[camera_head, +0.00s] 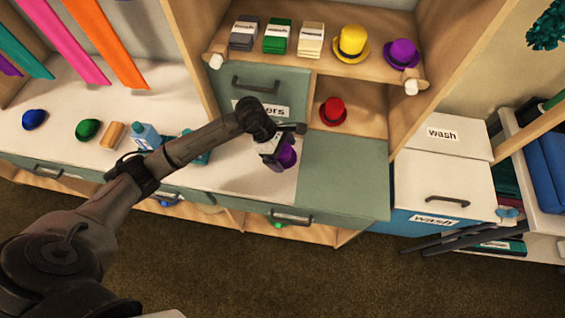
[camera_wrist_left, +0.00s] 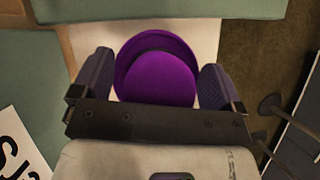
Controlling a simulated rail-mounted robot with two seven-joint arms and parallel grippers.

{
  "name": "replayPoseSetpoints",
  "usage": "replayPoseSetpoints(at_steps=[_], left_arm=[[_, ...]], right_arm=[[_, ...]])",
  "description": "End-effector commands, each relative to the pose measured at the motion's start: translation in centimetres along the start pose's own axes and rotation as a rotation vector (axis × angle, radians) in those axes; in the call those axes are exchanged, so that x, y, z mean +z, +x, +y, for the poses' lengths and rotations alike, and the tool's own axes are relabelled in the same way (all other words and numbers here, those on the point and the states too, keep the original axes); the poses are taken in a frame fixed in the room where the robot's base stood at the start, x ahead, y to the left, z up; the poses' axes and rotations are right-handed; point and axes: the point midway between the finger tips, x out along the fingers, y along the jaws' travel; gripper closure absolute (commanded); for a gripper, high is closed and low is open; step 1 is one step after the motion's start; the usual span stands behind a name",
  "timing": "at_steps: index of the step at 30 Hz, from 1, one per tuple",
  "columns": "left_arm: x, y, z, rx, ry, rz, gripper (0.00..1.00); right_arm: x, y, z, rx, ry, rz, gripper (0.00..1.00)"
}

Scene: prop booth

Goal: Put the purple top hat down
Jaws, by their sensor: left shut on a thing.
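My left gripper (camera_head: 277,154) is shut on a purple top hat (camera_head: 287,157), over the white counter beside the green panel. In the left wrist view the purple top hat (camera_wrist_left: 158,78) sits between the two dark fingers of my left gripper (camera_wrist_left: 156,72), its crown facing the camera. Much of the hat is hidden by the gripper in the head view. I cannot tell whether it touches the counter. My right gripper is not in view.
Another purple hat (camera_head: 401,52) and a yellow hat (camera_head: 351,43) stand on the upper shelf, beside several labelled stacks. A red hat (camera_head: 334,110) stands in the cubby below. The green panel (camera_head: 345,172) is clear.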

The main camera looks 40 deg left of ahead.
Motion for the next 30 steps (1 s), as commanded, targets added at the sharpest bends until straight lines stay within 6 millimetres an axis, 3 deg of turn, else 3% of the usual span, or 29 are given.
replayPoseSetpoints(at_steps=[3,13,21,30], left_arm=[[-0.8,1.4,0.0,-0.002,-0.001,0.000,0.33],[-1.6,2.8,0.0,-0.002,-0.001,-0.001,0.33],[-3.2,5.6,0.0,-0.002,-0.002,-0.001,0.33],[-3.3,5.8,0.0,0.000,0.001,0.000,0.33]], right_arm=[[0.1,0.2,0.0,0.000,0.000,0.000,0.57],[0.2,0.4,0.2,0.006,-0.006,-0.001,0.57],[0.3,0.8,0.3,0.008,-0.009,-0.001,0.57],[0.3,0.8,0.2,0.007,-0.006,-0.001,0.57]])
